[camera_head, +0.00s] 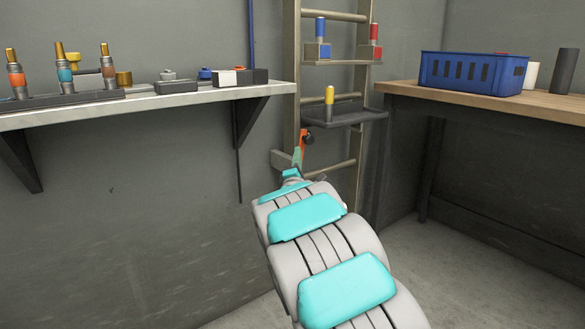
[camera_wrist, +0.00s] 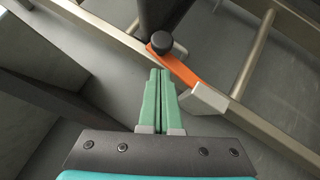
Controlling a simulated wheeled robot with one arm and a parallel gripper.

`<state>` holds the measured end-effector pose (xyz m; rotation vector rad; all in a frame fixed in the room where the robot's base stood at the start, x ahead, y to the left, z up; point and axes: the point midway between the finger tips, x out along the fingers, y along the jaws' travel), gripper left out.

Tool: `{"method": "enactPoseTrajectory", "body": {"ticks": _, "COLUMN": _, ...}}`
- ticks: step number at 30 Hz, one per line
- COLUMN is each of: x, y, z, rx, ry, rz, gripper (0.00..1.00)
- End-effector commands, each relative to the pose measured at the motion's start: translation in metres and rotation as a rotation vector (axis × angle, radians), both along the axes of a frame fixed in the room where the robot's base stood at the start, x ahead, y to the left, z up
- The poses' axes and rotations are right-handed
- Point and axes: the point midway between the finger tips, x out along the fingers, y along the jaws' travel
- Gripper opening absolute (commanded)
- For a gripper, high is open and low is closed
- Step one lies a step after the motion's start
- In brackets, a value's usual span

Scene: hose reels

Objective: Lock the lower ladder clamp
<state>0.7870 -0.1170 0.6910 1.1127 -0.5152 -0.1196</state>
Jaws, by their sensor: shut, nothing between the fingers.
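The lower ladder clamp has an orange lever (camera_head: 303,143) low on the ladder's left rail. In the wrist view the orange lever (camera_wrist: 172,66) slants from a dark round knob (camera_wrist: 160,42) at its upper left down to a light grey block (camera_wrist: 204,98). My gripper (camera_wrist: 160,72) is shut and empty, its green fingers pressed together. The fingertips lie just left of the lever in the picture; I cannot tell whether they touch it. In the head view my gripper (camera_head: 297,158) shows small beside the lever, partly hidden by my arm.
The ladder (camera_head: 291,60) stands against the wall, with a small shelf (camera_head: 350,117) holding a yellow-topped cylinder (camera_head: 329,104) above the clamp. A wall shelf (camera_head: 190,100) with fittings is at left. A workbench (camera_head: 410,95) with a blue crate (camera_head: 450,70) is at right.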

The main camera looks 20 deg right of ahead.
Motion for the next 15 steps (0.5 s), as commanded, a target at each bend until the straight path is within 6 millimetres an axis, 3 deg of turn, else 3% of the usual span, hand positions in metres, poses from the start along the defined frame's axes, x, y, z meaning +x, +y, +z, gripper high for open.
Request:
{"method": "enactPoseTrajectory", "body": {"ticks": 5, "x": 0.005, "y": -0.014, "z": 0.009, "rx": 0.0, "ry": -0.005, "rz": 0.0, "gripper": 0.0}}
{"method": "enactPoseTrajectory", "body": {"ticks": 15, "x": 0.006, "y": -0.017, "z": 0.011, "rx": 0.0, "ry": -0.003, "rz": 0.001, "gripper": 0.0}}
